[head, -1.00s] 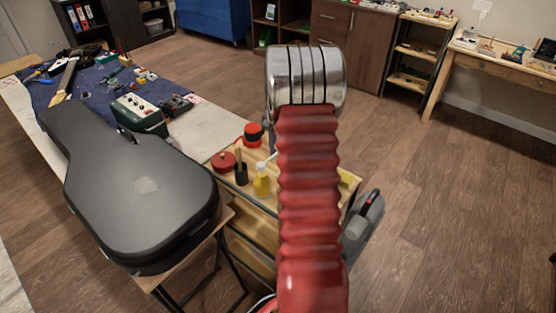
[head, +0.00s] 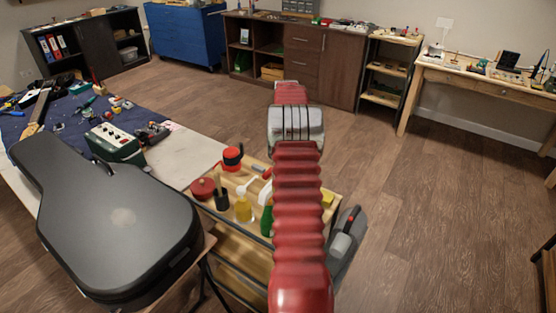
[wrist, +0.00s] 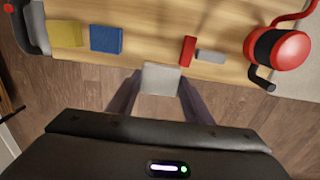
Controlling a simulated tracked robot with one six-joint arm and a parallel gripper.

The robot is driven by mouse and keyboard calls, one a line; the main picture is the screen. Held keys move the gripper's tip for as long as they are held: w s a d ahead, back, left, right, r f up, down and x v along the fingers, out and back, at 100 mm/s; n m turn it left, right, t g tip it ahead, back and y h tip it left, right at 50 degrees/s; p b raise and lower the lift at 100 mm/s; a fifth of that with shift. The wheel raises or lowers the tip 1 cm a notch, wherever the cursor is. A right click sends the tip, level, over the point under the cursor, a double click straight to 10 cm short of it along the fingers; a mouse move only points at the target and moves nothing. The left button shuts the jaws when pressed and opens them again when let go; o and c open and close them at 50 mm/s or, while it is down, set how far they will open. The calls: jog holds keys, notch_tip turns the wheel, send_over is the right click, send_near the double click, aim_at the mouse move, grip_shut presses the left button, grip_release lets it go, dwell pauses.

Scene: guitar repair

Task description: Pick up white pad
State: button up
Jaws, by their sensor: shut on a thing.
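The white pad (wrist: 161,77) is a small pale block in the wrist view. It sits between the two dark fingers of my gripper (wrist: 159,88), which is shut on it. It shows in front of the edge of a wooden cart top (wrist: 225,73), with floor below it in the picture. I cannot tell whether it still touches the cart. In the head view my red arm stretches over the cart (head: 235,237) and hides the gripper and the pad.
Near the pad in the wrist view are a blue block (wrist: 106,39), a yellow block (wrist: 64,33), a red block (wrist: 187,51), a grey block (wrist: 211,57) and a red-and-black round tool (wrist: 280,48). A guitar case (head: 115,225) lies left of the cart. Floor is open on the right.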

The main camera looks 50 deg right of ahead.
jog(key=shift+w+d, duration=0.1)
jog(key=shift+d, duration=1.2)
